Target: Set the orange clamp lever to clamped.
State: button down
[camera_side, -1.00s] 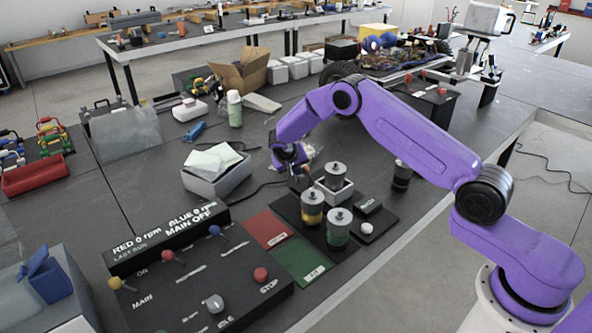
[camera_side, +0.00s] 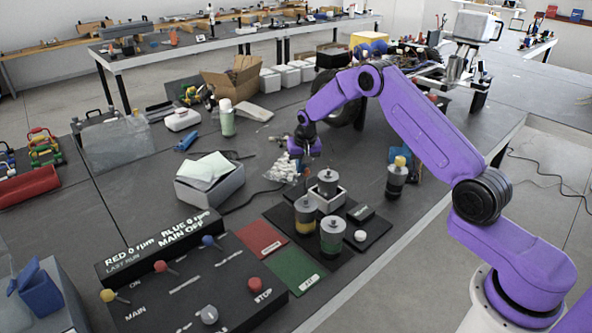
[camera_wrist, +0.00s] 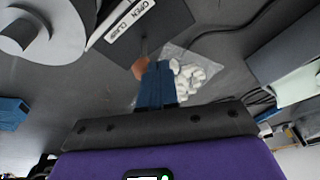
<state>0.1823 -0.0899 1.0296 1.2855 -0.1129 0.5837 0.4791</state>
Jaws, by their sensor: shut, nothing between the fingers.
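The orange clamp lever's knob (camera_wrist: 140,68) is in the wrist view, on a thin dark stem beside a plate with an "OPEN CLAMP" label (camera_wrist: 130,20). My gripper (camera_wrist: 155,72) has its blue fingers shut and empty, with the tips right at the knob; contact cannot be told. In the side view my gripper (camera_side: 304,176) points down just behind the white square holder (camera_side: 325,203), which has a grey-topped cylinder (camera_side: 328,182) in it. The lever is too small and covered there to read its setting.
Two more grey-topped cylinders (camera_side: 306,213) (camera_side: 333,235) stand in front on the dark base. A yellow-capped cylinder (camera_side: 397,178) stands to the right. A bag of white pieces (camera_side: 283,168) lies close behind the gripper. A control panel (camera_side: 195,280) is at front left.

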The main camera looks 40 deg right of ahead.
jog(key=shift+d, duration=0.15)
jog(key=shift+r, duration=0.15)
jog(key=shift+r, duration=0.7)
jog(key=w+d+v, duration=0.1)
jog(key=v, duration=1.1)
jog(key=shift+w+d+r, duration=0.25)
jog(key=shift+w+d, duration=0.1)
jog(key=shift+d, duration=0.05)
